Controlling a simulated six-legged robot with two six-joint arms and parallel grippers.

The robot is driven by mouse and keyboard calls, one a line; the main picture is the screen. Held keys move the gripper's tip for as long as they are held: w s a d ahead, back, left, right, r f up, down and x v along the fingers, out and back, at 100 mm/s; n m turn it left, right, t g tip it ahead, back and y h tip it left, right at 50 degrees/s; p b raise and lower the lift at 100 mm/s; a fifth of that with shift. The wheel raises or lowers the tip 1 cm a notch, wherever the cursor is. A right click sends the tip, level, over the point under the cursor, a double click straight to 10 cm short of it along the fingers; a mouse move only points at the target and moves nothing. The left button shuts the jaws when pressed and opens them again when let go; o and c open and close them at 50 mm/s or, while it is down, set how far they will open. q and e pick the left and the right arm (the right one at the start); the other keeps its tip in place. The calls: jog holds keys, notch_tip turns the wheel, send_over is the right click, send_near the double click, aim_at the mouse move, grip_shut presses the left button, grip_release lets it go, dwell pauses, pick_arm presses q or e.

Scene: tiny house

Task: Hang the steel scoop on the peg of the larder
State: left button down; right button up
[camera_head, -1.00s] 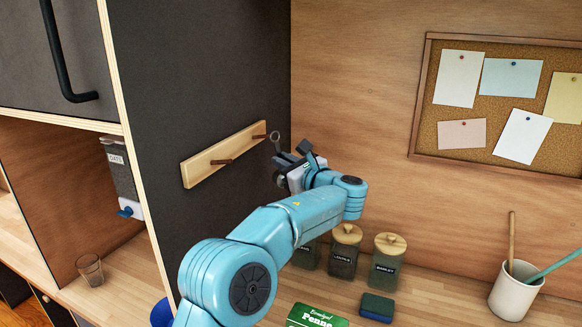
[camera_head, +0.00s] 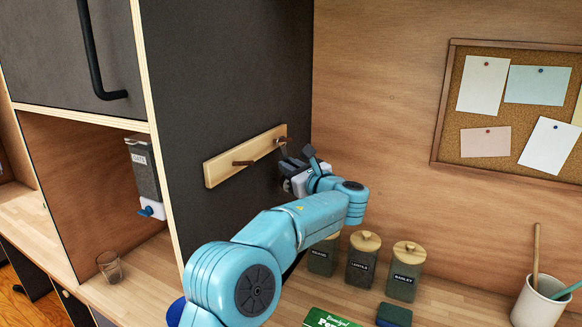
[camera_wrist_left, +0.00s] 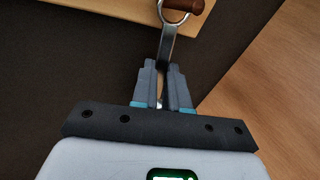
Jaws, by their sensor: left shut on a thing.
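My left gripper (camera_head: 299,157) is shut on the steel scoop's handle (camera_wrist_left: 167,42), which also shows in the left wrist view between the fingers (camera_wrist_left: 163,80). The ring at the end of the handle overlaps the right-hand brown peg (camera_wrist_left: 187,5); the peg seems to pass through it, with the ring's lower curve under the peg. This peg also shows in the head view (camera_head: 280,140). It sits on a pale wooden rail (camera_head: 215,173) on the dark larder side. The scoop's bowl is hidden. My right gripper is out of view.
A second peg (camera_head: 243,163) to the left on the rail is empty. Lidded jars (camera_head: 362,262) stand on the counter below my arm. A cork board (camera_head: 445,110) hangs on the wooden wall at right. A cup with utensils (camera_head: 540,302) stands at lower right.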

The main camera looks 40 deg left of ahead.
pick_arm(q)
jog(key=shift+a, duration=0.1)
jog(key=c, duration=1.1)
grip_release()
jog(key=shift+o, duration=0.2)
jog(key=shift+f, duration=0.1)
